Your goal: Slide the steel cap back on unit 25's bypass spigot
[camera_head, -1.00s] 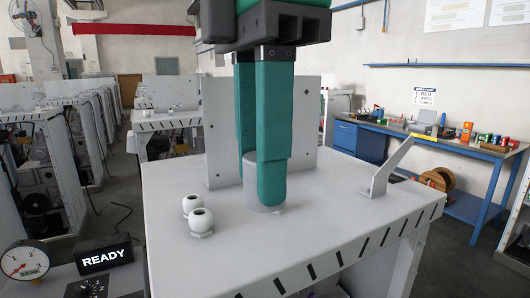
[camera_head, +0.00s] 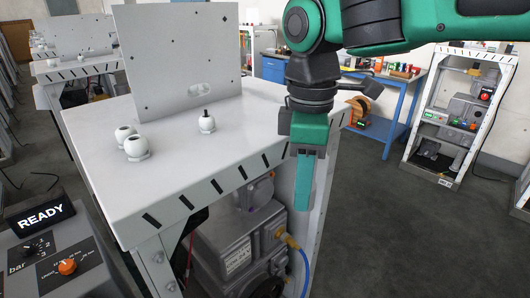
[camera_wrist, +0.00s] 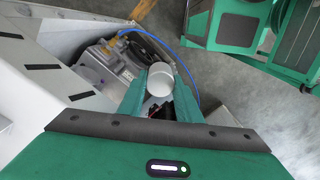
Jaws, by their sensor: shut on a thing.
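My gripper (camera_head: 302,206) hangs beside the front right corner of the near white cabinet, pointing down. In the wrist view its two green fingers (camera_wrist: 160,82) are closed on a round, pale grey steel cap (camera_wrist: 161,76), seen end on. The cap is hidden in the head view. On the cabinet top (camera_head: 200,155) stands a white round fitting with a short dark stem (camera_head: 207,123), uncovered, left of my gripper and apart from it. I see no number 25 and cannot confirm that this fitting is the bypass spigot.
Two white ball fittings (camera_head: 131,142) stand left on the top. An upright white plate (camera_head: 180,60) rises behind. Below the gripper are a grey pump (camera_head: 235,250) and a blue hose (camera_head: 306,268). A READY panel (camera_head: 45,215) stands at left.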

